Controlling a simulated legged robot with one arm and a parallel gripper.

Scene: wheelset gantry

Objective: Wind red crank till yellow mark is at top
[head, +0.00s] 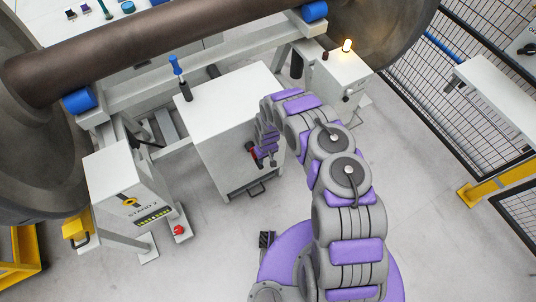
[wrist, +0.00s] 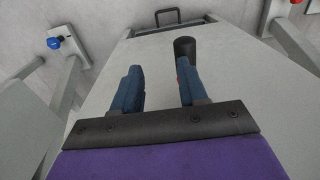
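The red crank (head: 251,152) shows as a small red piece with dark parts on the front of a white cabinet (head: 226,107). My gripper (head: 264,150) is right beside it and hides most of it in the head view. In the wrist view my gripper (wrist: 158,88) has two blue fingers standing apart with a clear gap. A black cylindrical knob (wrist: 185,47) stands just behind the right finger, with a sliver of red beside that finger. I cannot tell whether finger and crank touch. I cannot make out a yellow mark on the crank or wheelset.
A wheelset axle (head: 130,48) rests on blue rollers above the cabinet. A black handle (head: 257,188) is low on the cabinet. A box labelled Stand 2 (head: 128,187) stands left; another box with a lit lamp (head: 347,45) stands back right. Black mesh fencing is at right.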

